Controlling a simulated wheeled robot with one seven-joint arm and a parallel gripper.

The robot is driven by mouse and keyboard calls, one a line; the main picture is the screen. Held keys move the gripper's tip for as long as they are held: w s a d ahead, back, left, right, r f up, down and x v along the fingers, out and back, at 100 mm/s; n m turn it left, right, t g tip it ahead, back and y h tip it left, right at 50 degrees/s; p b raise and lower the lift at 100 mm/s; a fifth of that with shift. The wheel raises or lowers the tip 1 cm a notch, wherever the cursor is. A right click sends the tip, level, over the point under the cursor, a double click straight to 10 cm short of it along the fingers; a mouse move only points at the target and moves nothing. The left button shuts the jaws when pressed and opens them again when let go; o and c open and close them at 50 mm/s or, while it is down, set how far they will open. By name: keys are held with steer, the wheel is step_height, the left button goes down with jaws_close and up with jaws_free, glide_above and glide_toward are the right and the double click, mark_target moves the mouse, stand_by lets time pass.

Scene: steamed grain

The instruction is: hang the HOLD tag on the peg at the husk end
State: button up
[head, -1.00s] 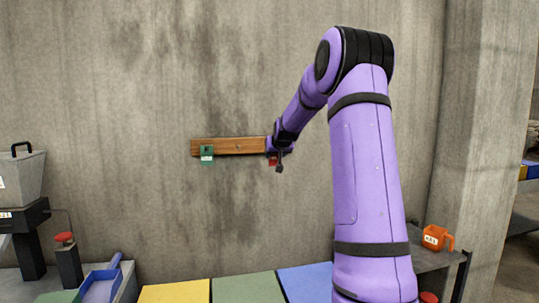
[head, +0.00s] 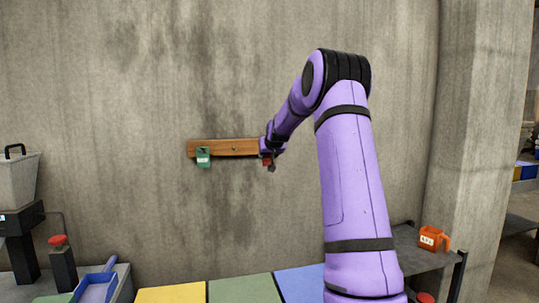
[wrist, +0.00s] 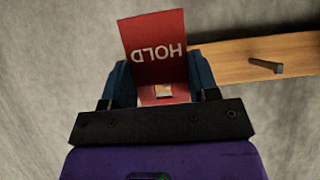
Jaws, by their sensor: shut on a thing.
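The red HOLD tag (wrist: 155,50) is between the blue fingers of my gripper (wrist: 161,80), its lettering upside down in the wrist view. My gripper (head: 268,158) is shut on it at the right end of a wooden board (head: 225,147) on the wall. Only a little of the red tag shows in the head view. In the wrist view the board (wrist: 240,60) runs off to the right behind the tag, with a bare metal peg (wrist: 266,66) sticking out. Whether a peg is behind the tag is hidden. A green tag (head: 203,158) hangs at the board's left end.
Yellow (head: 172,293), green (head: 245,289) and blue (head: 303,282) panels lie below the board. A blue scoop (head: 97,286) and a machine with a red knob (head: 57,240) stand at left. The wall around the board is clear.

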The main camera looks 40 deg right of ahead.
steer(key=shift+w+d+f, duration=0.1)
steer(key=shift+w+d, duration=0.4)
steer(key=shift+w, duration=0.3)
steer(key=shift+w+d+f, duration=0.1)
steer(key=shift+w+d, duration=0.4)
steer(key=shift+w, duration=0.35)
steer(key=shift+w+d+f, duration=0.1)
steer(key=shift+w+d, duration=0.4)
steer(key=shift+w, duration=0.3)
steer(key=shift+r, duration=0.1)
steer(key=o, duration=1)
steer(key=shift+c, duration=0.2)
steer(key=v, duration=1)
steer(key=shift+s+a+r, duration=0.15)
steer(key=shift+s+a, duration=0.05)
steer(key=shift+s, duration=0.1)
